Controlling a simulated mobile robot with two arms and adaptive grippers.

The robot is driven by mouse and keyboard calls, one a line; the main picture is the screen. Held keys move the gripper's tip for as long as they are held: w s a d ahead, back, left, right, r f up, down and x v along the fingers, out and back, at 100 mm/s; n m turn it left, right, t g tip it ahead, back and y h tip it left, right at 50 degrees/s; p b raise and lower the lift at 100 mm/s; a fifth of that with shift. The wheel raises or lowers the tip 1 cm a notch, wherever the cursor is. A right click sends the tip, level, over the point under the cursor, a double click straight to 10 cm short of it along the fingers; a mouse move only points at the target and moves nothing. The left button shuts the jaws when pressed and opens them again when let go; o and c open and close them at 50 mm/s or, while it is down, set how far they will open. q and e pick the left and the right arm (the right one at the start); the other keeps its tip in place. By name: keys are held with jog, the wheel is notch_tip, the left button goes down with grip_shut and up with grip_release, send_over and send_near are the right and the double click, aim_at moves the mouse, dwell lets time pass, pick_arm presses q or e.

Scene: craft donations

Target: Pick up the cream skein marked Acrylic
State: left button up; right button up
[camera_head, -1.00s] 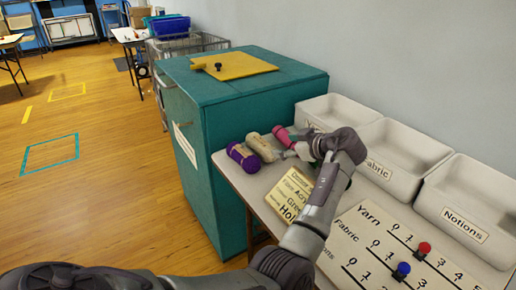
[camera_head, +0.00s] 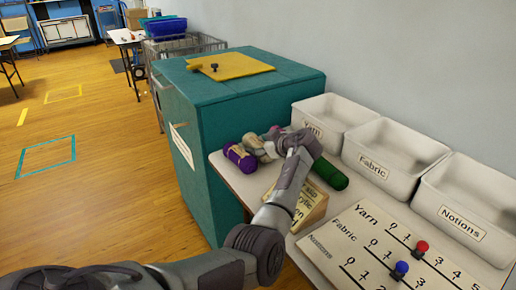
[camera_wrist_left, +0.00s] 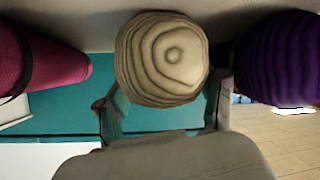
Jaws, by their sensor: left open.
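The cream skein (camera_head: 252,141) lies on the table between a purple skein (camera_head: 240,156) and a pink skein (camera_head: 275,131); my gripper covers part of it. Its label is not readable. My left gripper (camera_head: 270,150) is open at the near end of the cream skein. In the left wrist view, the cream skein's round end (camera_wrist_left: 163,58) faces the camera, and the two fingers of the left gripper (camera_wrist_left: 165,108) show on either side of its lower part. Contact cannot be told. The pink skein (camera_wrist_left: 40,62) is at left there and the purple skein (camera_wrist_left: 280,58) at right. My right gripper is not in view.
A green skein (camera_head: 328,172) lies beside my left wrist. A tilted sign (camera_head: 311,208) stands partly behind my arm. Yarn (camera_head: 312,130), Fabric (camera_head: 372,170) and Notions (camera_head: 463,223) bins line the wall. A counting board (camera_head: 385,250) lies in front. A teal cabinet (camera_head: 230,100) stands behind.

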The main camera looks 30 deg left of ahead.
pick_arm(q)
jog(key=c, duration=0.9)
jog(key=shift+o, duration=0.2)
jog(key=shift+r, duration=0.1)
